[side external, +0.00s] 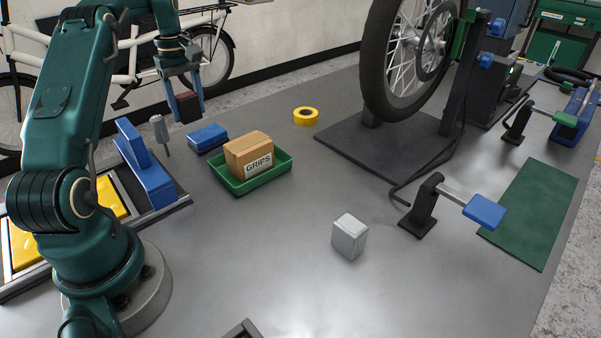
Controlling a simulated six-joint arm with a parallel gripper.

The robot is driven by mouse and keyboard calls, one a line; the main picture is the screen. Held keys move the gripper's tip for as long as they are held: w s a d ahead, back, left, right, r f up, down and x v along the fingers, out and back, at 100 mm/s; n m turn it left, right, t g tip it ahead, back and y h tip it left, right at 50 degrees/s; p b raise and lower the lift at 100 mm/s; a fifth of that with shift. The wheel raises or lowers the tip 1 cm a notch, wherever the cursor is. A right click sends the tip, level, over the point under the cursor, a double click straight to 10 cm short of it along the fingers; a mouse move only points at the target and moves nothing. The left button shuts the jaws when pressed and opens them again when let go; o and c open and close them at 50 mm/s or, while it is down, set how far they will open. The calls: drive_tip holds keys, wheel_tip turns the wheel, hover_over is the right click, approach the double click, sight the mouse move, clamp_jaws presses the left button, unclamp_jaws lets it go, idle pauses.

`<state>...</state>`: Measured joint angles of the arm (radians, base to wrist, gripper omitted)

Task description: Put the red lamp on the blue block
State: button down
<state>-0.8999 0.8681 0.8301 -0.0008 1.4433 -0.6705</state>
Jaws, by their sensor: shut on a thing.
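My gripper (187,104) is at the upper left, pointing down, with its jaws shut on a small dark red thing, which I take to be the red lamp (187,108). The fingers cover part of the lamp, so its full shape is hidden. The blue block (207,138) lies flat on the grey bench below the gripper and a little to its right. The lamp is held above the bench, with a visible gap to the block. The top of the block looks bare.
A green tray (282,174) holding a cardboard GRIPS box (250,153) stands just right of the block. A blue holder (147,177) and a grey-handled tool (160,130) are to its left. Yellow tape (306,116) and a grey box (349,236) lie farther right.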

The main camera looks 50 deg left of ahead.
sight(195, 137)
drive_tip(key=shift+f, duration=2.2)
drive_tip(key=shift+c, duration=0.6)
unclamp_jaws()
drive_tip(key=shift+f, duration=0.15)
